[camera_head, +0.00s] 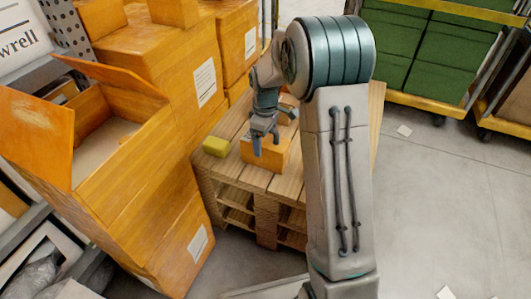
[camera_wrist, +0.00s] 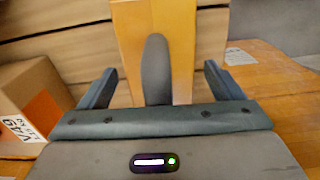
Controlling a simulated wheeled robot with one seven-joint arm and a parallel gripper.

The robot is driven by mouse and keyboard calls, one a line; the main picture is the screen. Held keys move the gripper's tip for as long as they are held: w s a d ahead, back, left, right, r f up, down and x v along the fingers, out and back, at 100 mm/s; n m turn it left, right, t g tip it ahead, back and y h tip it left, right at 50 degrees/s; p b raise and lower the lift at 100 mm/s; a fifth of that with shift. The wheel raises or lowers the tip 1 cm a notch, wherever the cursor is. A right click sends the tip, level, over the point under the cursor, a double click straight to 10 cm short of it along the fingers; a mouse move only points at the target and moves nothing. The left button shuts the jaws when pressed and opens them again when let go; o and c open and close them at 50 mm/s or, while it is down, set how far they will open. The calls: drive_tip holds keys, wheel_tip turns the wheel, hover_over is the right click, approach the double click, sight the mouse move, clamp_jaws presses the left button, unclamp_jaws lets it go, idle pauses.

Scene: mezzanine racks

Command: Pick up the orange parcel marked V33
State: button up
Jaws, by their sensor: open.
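An orange parcel (camera_head: 266,154) sits on the wooden pallet stack (camera_head: 222,172), directly below my gripper (camera_head: 270,140). No V33 mark is readable on it. In the wrist view, an orange-yellow block (camera_wrist: 184,50), which looks like this parcel, lies ahead of my open gripper (camera_wrist: 158,70) and between its spread fingers. A dark middle part of the gripper covers some of it. I cannot tell whether the fingers touch it. A brown carton (camera_wrist: 32,88) marked V49, with an orange patch, stands at the left of the wrist view.
Large orange cartons (camera_head: 170,60) and an open box (camera_head: 130,165) crowd the left. Green crates (camera_head: 445,55) on a cart stand back right. The right floor (camera_head: 440,190) is mostly clear.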

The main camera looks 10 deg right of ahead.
drive_tip(key=shift+r, duration=0.1)
drive_tip(key=c, duration=1.7)
drive_tip(key=shift+c, duration=0.5)
drive_tip(key=shift+r, duration=0.1)
